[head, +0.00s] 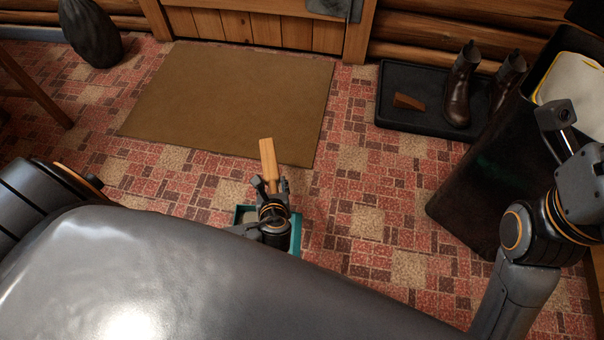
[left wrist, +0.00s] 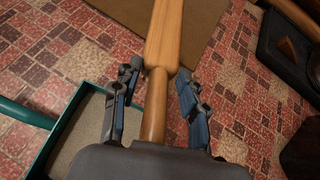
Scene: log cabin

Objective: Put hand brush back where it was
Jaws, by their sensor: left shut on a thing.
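The hand brush (head: 268,158) shows as a light wooden piece sticking up and forward from my left gripper (head: 271,186). In the left wrist view the brush (left wrist: 163,40) runs between the two fingers of the left gripper (left wrist: 157,88), which is shut on it. The bristles are not visible. A teal-rimmed tray or dustpan (head: 297,236) lies below the gripper, mostly hidden by it and by my body. Its rim and beige inside also show in the left wrist view (left wrist: 62,122).
A brown doormat (head: 225,98) lies before the wooden door. A black boot tray (head: 390,88) at the back right holds dark boots (head: 461,85) and a small wooden wedge (head: 408,102). A dark bin (head: 490,170) stands at the right. Patterned carpet between is clear.

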